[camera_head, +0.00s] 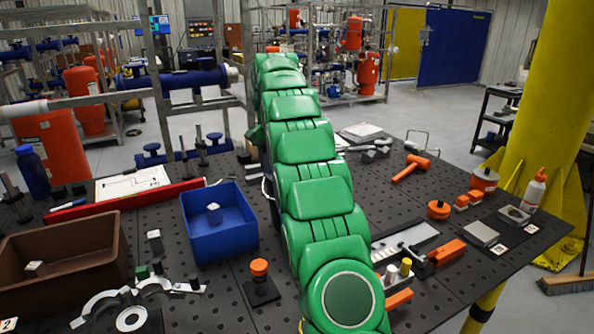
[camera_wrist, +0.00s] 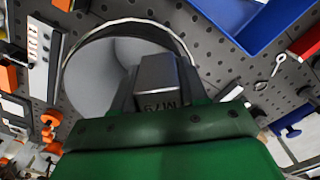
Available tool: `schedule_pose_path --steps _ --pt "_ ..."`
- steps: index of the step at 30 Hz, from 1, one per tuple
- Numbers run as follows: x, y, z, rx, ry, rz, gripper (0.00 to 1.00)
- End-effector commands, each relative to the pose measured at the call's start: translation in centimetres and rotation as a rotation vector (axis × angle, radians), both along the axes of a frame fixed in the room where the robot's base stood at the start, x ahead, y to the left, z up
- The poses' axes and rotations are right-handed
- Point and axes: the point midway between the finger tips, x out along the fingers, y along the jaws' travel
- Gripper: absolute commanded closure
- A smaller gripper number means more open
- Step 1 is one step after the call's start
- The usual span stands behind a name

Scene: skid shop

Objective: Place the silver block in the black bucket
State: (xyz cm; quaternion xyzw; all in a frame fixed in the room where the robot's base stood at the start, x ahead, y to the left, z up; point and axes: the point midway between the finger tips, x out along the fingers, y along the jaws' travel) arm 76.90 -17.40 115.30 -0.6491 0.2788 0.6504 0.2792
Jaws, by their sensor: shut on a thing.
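My gripper (camera_wrist: 157,82) is shut on a silver block (camera_wrist: 158,75) with dark marking on its near face. In the wrist view the block is in front of the opening of a round bucket (camera_wrist: 92,76) with a thin rim and pale grey inside. The bucket's outer colour does not show clearly. The block overlaps the opening; how high it is above the bucket's bottom I cannot tell. In the head view my green arm hides the gripper, the held block and nearly all of the bucket.
A blue bin (camera_head: 238,240) holds a small silver block (camera_head: 213,214). A brown box (camera_head: 90,238) holds another (camera_head: 36,268). A metal block (camera_head: 155,242) stands between them. An orange mallet (camera_head: 410,167) and other tools lie right of my arm on the perforated black table (camera_head: 205,312).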

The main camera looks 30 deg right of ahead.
Motion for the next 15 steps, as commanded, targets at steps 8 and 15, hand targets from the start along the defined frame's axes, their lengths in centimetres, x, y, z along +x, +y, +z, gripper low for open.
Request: schedule_pose_path --steps 8,15 --pt "0.3 -7.1 -1.2 -0.002 -0.003 -0.038 1.0" --pt "0.3 -10.6 -2.7 0.0 0.001 0.008 1.0"
